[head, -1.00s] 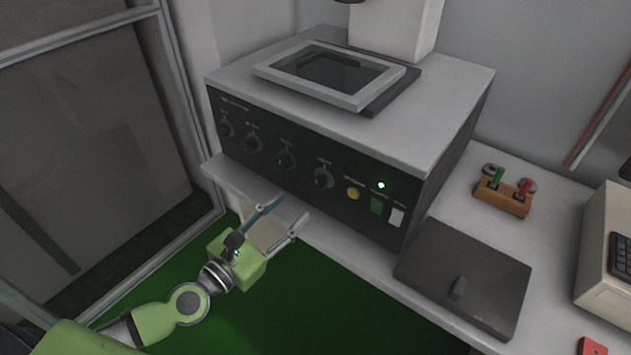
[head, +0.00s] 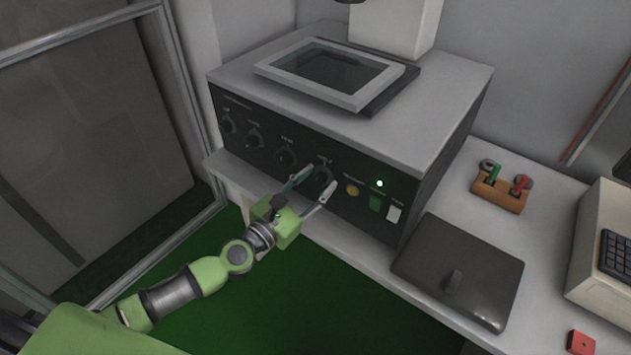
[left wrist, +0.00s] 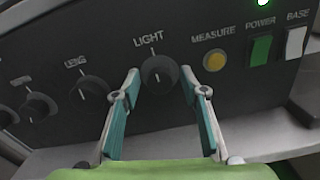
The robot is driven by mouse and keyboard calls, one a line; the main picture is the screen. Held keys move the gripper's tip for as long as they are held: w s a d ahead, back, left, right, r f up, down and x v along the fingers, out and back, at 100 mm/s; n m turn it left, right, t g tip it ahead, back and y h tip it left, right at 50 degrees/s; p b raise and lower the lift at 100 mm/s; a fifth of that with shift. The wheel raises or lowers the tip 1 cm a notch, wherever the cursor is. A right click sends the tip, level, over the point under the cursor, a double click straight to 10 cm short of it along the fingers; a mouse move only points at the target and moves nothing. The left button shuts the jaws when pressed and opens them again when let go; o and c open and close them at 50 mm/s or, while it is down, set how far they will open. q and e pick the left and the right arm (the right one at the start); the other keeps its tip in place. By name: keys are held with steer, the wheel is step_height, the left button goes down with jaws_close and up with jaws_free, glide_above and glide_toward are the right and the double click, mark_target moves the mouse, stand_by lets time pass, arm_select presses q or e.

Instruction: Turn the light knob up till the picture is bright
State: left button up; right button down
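The light knob (left wrist: 159,74) is a black dial under the label LIGHT on the dark front panel in the left wrist view. In the head view the light knob (head: 322,176) is the rightmost of the row of dials. My left gripper (head: 318,182) is open in front of it. In the left wrist view the fingertips of my left gripper (left wrist: 159,76) stand on either side of the knob; I cannot tell whether they touch it. The picture screen (head: 330,72) on top of the machine is dark. My right gripper is not in view.
Right of the knob are a yellow MEASURE button (left wrist: 214,60), a green POWER switch (left wrist: 260,48) and a white BASE switch (left wrist: 295,42). A grey lid (head: 460,270) lies on the bench at right.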

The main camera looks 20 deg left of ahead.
arm_select(q)
steer(key=c, duration=1.1)
steer(key=shift+c, duration=0.2)
